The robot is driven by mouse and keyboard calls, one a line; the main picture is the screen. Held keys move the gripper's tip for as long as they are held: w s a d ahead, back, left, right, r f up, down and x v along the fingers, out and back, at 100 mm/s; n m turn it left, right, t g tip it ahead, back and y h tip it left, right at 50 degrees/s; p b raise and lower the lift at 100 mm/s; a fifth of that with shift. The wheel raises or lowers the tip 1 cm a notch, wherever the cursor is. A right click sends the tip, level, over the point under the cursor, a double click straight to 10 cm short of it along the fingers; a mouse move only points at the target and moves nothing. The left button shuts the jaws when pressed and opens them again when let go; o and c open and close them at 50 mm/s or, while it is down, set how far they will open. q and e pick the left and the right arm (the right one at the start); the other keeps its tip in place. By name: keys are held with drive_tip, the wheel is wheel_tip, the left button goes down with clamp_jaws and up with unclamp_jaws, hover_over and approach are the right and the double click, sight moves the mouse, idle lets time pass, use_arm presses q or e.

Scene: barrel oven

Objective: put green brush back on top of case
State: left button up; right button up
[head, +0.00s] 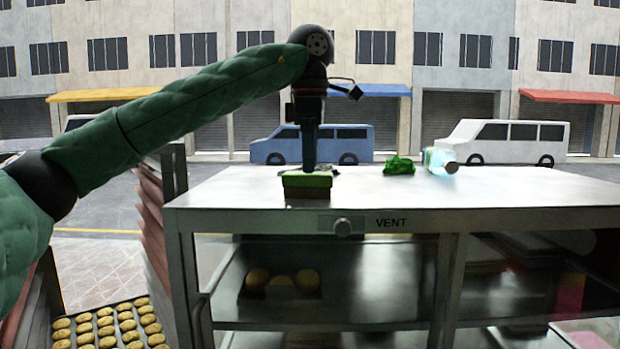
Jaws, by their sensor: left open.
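The green brush (307,186) is a small green block with a dark lower part. It rests on the white top of the steel case (480,195), near the front edge and left of the middle. My left gripper (310,168) points straight down, directly over the brush. It is open, with its tips at or just above the brush's upper face. I cannot tell whether they touch it. My right gripper is out of view.
A crumpled green item (398,166) and a clear bottle lying on its side (440,160) are on the case top, right of the brush. Shelves below hold buns (282,282); a tray of buns (108,326) stands lower left.

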use_arm(q)
wheel_tip(320, 180, up, 6)
drive_tip(key=shift+f+b, duration=0.1)
drive_tip(key=shift+b, duration=0.55)
drive_tip(key=shift+r, duration=0.7)
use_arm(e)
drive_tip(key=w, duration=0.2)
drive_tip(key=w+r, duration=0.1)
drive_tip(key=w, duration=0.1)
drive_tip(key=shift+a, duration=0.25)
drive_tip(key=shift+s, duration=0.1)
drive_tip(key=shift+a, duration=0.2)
